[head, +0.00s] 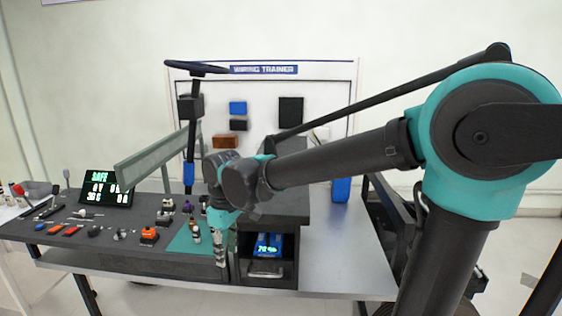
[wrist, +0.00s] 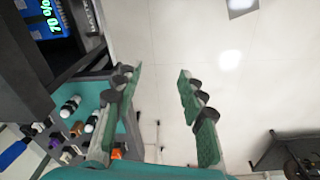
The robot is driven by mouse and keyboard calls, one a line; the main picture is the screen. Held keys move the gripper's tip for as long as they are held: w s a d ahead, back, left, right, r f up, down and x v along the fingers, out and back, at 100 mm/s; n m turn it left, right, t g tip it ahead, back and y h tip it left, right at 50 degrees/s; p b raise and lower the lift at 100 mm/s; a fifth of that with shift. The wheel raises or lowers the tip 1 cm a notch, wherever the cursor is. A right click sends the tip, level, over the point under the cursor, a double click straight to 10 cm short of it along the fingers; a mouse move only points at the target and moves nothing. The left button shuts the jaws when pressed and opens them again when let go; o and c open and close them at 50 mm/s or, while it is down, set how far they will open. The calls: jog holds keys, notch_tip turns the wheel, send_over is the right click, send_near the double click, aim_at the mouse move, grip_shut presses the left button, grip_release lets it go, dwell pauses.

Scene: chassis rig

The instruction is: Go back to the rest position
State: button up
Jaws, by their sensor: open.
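My gripper (wrist: 158,90) is open and empty in the wrist view, its two green-padded fingers apart with pale floor between them. In the head view my gripper (head: 220,262) hangs pointing down at the front edge of the workbench (head: 130,258), just left of the dark cabinet. My teal and dark grey arm reaches in from the right and hides part of the bench and the board behind.
A dark cabinet (head: 284,221) holds a blue lit device (head: 269,245). A teal mat (head: 184,243) with small connectors, a display reading SAFE (head: 107,188) and several tools lie on the bench. A wiring trainer board (head: 335,95) stands behind.

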jog(key=s+d+f+m+t, duration=0.1)
jog(key=d+f+m, duration=0.3)
jog(key=d, duration=0.7)
jog(key=s+d+f+m+t, duration=0.1)
jog(key=d+f+m, duration=0.4)
jog(key=d, duration=0.6)
jog(key=s+d+f+m+t, duration=0.1)
jog(key=d+f+m, duration=0.3)
jog(key=d, duration=0.7)
jog(key=shift+f+t, duration=0.25)
jog(key=shift+t, duration=0.05)
jog(key=shift+d, duration=0.1)
